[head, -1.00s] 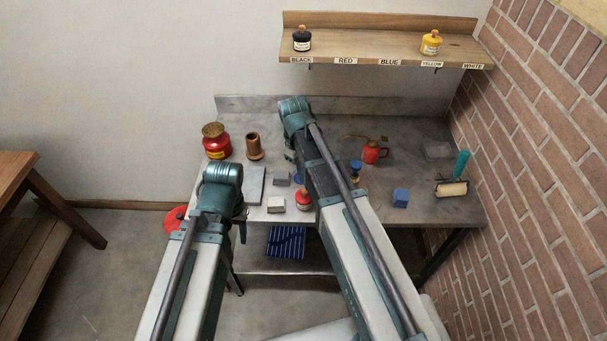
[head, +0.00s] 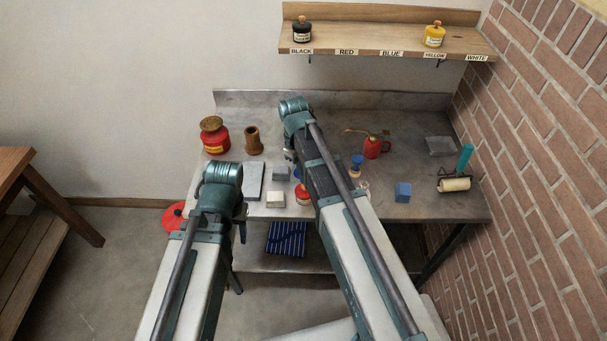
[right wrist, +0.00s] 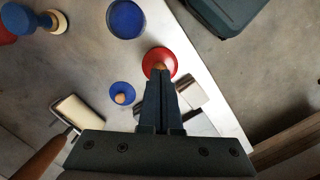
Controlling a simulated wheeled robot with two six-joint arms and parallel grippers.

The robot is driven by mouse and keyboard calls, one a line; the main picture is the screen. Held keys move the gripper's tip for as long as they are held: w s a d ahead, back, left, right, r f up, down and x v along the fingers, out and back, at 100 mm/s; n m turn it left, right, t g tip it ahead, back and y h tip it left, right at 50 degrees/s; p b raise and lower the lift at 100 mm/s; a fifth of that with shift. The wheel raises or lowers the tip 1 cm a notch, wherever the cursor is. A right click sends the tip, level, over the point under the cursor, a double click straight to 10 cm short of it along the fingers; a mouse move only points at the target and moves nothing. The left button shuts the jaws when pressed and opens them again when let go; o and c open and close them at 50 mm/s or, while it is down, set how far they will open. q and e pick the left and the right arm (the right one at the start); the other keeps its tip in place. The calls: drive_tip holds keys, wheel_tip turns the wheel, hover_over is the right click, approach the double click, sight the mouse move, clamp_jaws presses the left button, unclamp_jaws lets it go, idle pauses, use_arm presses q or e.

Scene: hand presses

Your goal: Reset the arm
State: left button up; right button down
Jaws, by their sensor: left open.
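My left arm comes in low from the left in the head view. Its gripper (head: 241,232) hangs at the table's front edge, open, mostly hidden behind the wrist, with nothing seen in it. My right arm reaches over the middle of the table and hides its own gripper in the head view. In the right wrist view the right gripper (right wrist: 161,74) has its fingers close together at the wooden knob of a red ink jar (right wrist: 152,58) and looks shut on it. The jar also shows beside the right arm in the head view (head: 302,197).
The shelf (head: 385,40) carries black (head: 302,33) and yellow (head: 434,38) jars. A brick wall bounds the right.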

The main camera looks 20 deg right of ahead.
drive_tip(key=shift+f+b, duration=0.8)
drive_tip(key=shift+f, duration=0.15)
use_arm(q)
drive_tip(key=shift+f, duration=0.9)
use_arm(e)
drive_tip(key=shift+r, duration=0.1)
use_arm(q)
drive_tip(key=shift+r, duration=0.1)
wheel_tip(320, 180, up, 7)
drive_tip(key=p, duration=0.7)
use_arm(e)
wheel_tip(320, 180, up, 7)
